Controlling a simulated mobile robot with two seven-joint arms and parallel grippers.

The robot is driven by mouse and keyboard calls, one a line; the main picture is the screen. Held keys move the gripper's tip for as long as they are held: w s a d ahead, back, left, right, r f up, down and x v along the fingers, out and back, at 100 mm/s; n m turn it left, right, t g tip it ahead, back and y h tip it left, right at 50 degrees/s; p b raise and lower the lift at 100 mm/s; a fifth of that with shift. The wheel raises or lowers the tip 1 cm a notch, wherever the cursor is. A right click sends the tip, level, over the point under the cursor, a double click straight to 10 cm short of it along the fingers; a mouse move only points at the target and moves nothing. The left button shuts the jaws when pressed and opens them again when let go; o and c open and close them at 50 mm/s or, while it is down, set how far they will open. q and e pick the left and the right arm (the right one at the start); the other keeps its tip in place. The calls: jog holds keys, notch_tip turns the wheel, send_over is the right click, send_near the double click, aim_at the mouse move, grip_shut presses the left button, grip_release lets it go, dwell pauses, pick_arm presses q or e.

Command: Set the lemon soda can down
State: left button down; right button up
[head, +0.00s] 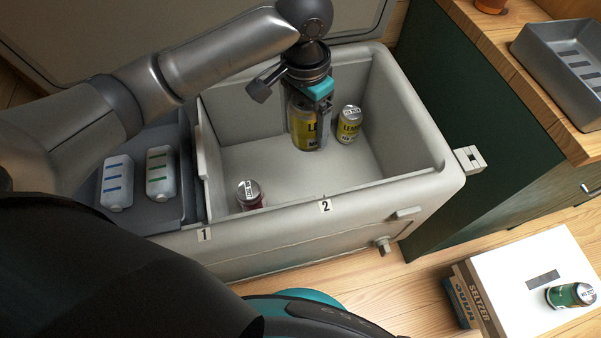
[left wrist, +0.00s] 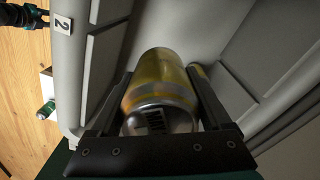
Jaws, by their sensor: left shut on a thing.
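My left gripper (head: 311,112) is inside the grey cooler (head: 240,225), pointing down, and shut on a yellow lemon soda can (head: 303,130). In the left wrist view the can (left wrist: 160,90) sits between the two dark fingers, its silver end toward the camera. In the head view it is upright, low over the cooler floor; I cannot tell whether it touches. A similar yellow can (head: 349,124) stands just to its right, and a bit of it shows behind a finger in the left wrist view. What looks like my right gripper (left wrist: 24,15) shows small at the top left there.
A dark red can (head: 250,195) stands by the cooler's near wall, left of label 2. The compartment floor between is clear. Two white packs (head: 160,173) lie in the left compartment. Outside, a green can (head: 571,295) lies on a white box (head: 520,265); a grey tray (head: 570,60) rests on the counter.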

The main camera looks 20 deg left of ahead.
aim_at(313, 140)
pick_arm(q)
jog(key=f+m, duration=0.1)
jog(key=f, duration=0.1)
jog(key=d+f+m, duration=0.1)
jog(key=f, duration=0.1)
jog(key=shift+w+d+f, duration=0.15)
jog(key=shift+f, duration=0.25)
jog(key=shift+f+m, duration=0.4)
jog(key=shift+f, duration=0.25)
notch_tip(313, 140, down, 16)
jog(key=b, duration=0.7)
jog(key=shift+r+b, duration=0.15)
jog(key=shift+b, duration=0.15)
notch_tip(313, 140, down, 3)
jog(key=shift+f+b, duration=0.1)
jog(key=shift+b, duration=0.8)
jog(key=shift+f, duration=0.3)
pick_arm(e)
jog(key=w+a+r+t, duration=0.1)
jog(key=w+a+r, duration=0.6)
jog(key=w+r, duration=0.5)
jog(key=shift+r+y, duration=0.3)
jog(key=shift+r, duration=0.4)
pick_arm(q)
jog(key=shift+f, duration=0.15)
